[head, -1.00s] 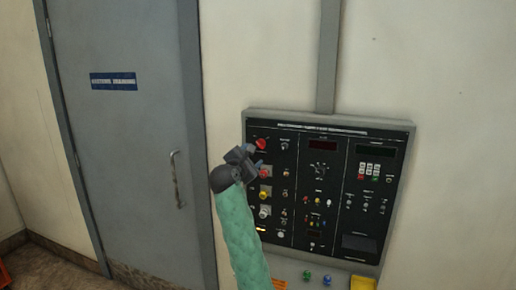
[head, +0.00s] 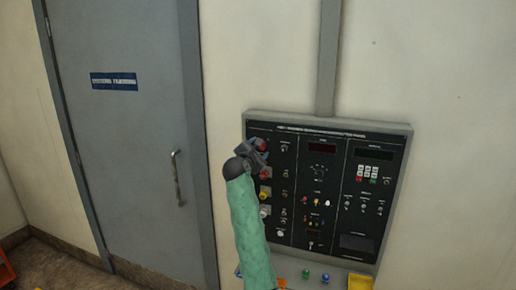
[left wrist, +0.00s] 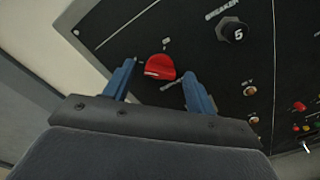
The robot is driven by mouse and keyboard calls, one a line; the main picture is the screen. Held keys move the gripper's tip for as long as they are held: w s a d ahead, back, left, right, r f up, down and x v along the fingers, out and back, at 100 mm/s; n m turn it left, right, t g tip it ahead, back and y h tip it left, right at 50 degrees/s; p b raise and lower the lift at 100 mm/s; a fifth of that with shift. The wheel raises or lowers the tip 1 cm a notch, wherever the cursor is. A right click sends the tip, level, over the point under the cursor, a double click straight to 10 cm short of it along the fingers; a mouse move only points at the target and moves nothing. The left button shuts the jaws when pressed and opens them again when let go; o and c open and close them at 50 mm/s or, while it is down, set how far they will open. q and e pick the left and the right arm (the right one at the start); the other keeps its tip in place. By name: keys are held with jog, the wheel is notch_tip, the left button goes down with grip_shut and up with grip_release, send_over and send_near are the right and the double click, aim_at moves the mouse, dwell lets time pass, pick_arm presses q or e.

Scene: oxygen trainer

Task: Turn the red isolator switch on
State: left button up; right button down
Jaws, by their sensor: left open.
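The red isolator switch (left wrist: 160,67) is a red knob on the black face of the control panel (head: 300,122), at its upper left. In the left wrist view it sits between and just beyond the two blue fingertips of my left gripper (left wrist: 158,80). The fingers are apart, one on each side of the knob, and I cannot tell whether they touch it. In the head view my left gripper (head: 254,152) partly covers the red knob (head: 262,145). My right gripper is not in view.
More red, yellow and white knobs run down the panel's left column. A grey door (head: 130,130) with a handle stands to the left. Bare wall lies to the right.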

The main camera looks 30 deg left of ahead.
pick_arm(q)
jog(key=c, duration=1)
